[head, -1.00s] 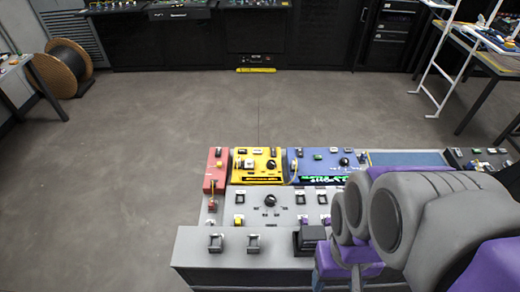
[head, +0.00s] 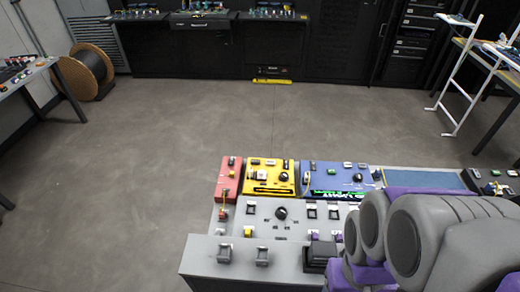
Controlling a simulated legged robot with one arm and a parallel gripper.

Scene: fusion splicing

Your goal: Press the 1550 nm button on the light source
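Several coloured instruments stand in a row at the back of a grey console in the head view: a red unit (head: 228,180), a yellow unit (head: 270,177) and a blue unit (head: 335,177) with a lit green display. Their labels are too small to read, so I cannot tell which is the light source or find the 1550 nm button. My grey and purple arm (head: 440,240) fills the lower right and hides part of the console. I see no gripper fingers.
The grey console (head: 225,245) has switches and a dark knob (head: 281,213). Open floor (head: 150,160) lies beyond and left. A cable spool (head: 88,72) stands back left. A white frame (head: 455,85) and table stand right. Black racks line the back.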

